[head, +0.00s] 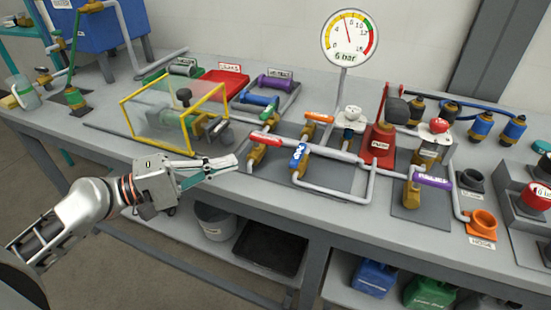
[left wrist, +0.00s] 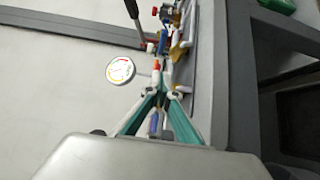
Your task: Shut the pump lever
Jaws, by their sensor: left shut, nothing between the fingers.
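A blue lever handle (head: 298,156) with white lettering sits on a brass valve at the bench front, angled across the pipe. I cannot read its label for certain, so I cannot tell whether it is the pump lever. A red lever (head: 265,139) lies just left of it on another brass valve. A red block (head: 378,146) with a dark knob and an unclear white label stands further right. My left gripper (head: 232,162) is shut and empty, left of the red lever and apart from it. In the left wrist view its fingertips (left wrist: 159,86) point toward a red-and-white handle (left wrist: 156,65).
A yellow-framed clear guard (head: 150,101) stands just behind my left gripper. A pressure gauge (head: 350,38) rises on a post behind the valves. A purple relief lever (head: 432,182) and an orange port (head: 483,222) are to the right. Pipes run between valves.

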